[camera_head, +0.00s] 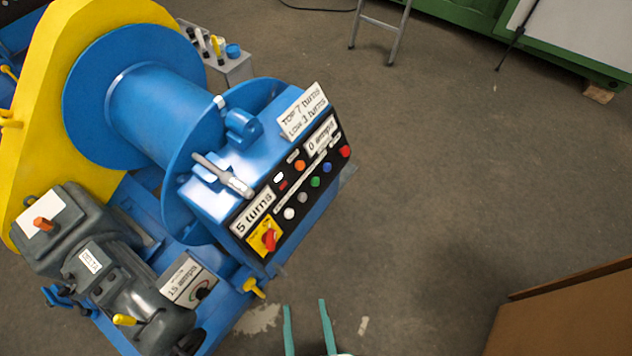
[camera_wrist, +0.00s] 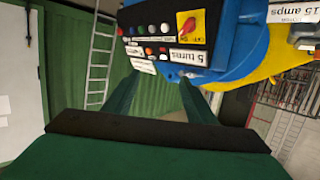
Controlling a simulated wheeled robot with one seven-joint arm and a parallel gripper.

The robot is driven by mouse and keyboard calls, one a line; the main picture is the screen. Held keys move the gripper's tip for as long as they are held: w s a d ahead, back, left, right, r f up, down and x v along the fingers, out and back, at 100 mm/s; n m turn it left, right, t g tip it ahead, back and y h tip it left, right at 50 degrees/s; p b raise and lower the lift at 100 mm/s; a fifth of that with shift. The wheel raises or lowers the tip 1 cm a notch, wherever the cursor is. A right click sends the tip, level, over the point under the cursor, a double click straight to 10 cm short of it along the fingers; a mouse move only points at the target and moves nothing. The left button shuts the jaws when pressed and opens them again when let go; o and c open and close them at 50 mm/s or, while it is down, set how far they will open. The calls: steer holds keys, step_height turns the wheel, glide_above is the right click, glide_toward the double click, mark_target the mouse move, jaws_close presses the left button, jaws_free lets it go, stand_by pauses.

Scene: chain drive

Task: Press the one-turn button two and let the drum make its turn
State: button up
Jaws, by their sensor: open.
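The blue drum (camera_head: 150,110) stands at the left of the head view, on a blue frame beside a yellow guard. Its black control panel (camera_head: 262,219) carries a row of white, grey, green and blue buttons, with red and orange ones near them. I cannot read which is the one-turn button two. A red switch (camera_head: 269,240) sits on a yellow plate, and a display (camera_head: 253,213) reads 5 turns. My gripper (camera_head: 304,304) is open and empty, below and apart from the panel. In the wrist view the panel (camera_wrist: 140,27) shows upside down beyond the fingers.
A sign (camera_head: 303,111) above the panel reads top 7 turns, low 3 turns. A grey motor (camera_head: 125,300) and a small yellow handle (camera_head: 253,287) are at the lower left. A brown box (camera_head: 570,315) stands lower right. Floor between is clear.

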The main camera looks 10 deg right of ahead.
steer(key=shift+c, duration=0.6)
jaws_close()
stand_by(1.3)
